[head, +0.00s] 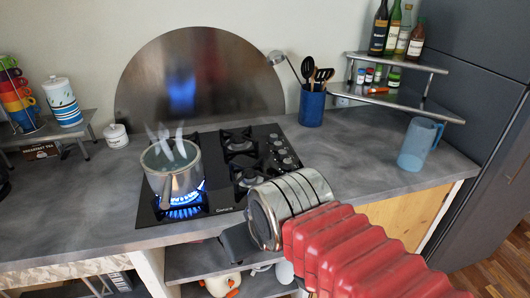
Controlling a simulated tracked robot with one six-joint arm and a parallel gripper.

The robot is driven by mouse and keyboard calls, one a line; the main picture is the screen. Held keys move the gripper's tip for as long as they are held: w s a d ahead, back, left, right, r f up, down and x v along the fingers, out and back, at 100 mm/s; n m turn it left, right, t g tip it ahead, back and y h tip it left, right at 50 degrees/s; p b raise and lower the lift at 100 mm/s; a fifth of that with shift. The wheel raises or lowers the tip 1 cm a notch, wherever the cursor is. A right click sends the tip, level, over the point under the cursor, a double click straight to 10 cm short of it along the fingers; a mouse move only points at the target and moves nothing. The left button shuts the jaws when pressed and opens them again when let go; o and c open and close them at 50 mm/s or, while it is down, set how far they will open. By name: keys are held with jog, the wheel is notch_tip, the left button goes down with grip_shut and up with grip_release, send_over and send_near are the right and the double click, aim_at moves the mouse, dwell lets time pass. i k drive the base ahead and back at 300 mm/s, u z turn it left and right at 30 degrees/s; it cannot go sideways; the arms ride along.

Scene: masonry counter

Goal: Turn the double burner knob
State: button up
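The black glass gas cooktop (210,203) is set into the grey counter. Its several silver knobs (284,155) form a column along the right edge; I cannot tell which is the double burner knob. Blue flame (187,199) burns under a steaming metal pot (173,172) on the left side. The other visible burners, at the back (239,143) and right (250,178), show no flame. My gripper (238,243) shows only as a dark part at the cooktop's front edge, below and left of the knobs. My wrist hides its fingertips and part of the cooktop's front right.
A blue utensil holder (311,106) stands behind the knobs. A blue jug (419,144) and a corner rack (405,98) with bottles and jars are at right. A shelf (210,262) lies below the counter.

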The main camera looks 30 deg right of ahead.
aim_at(283, 155)
jog(key=u, duration=1.5)
jog(key=k, duration=0.7)
jog(key=z, duration=0.9)
jog(key=i, duration=1)
jog(key=z, duration=0.05)
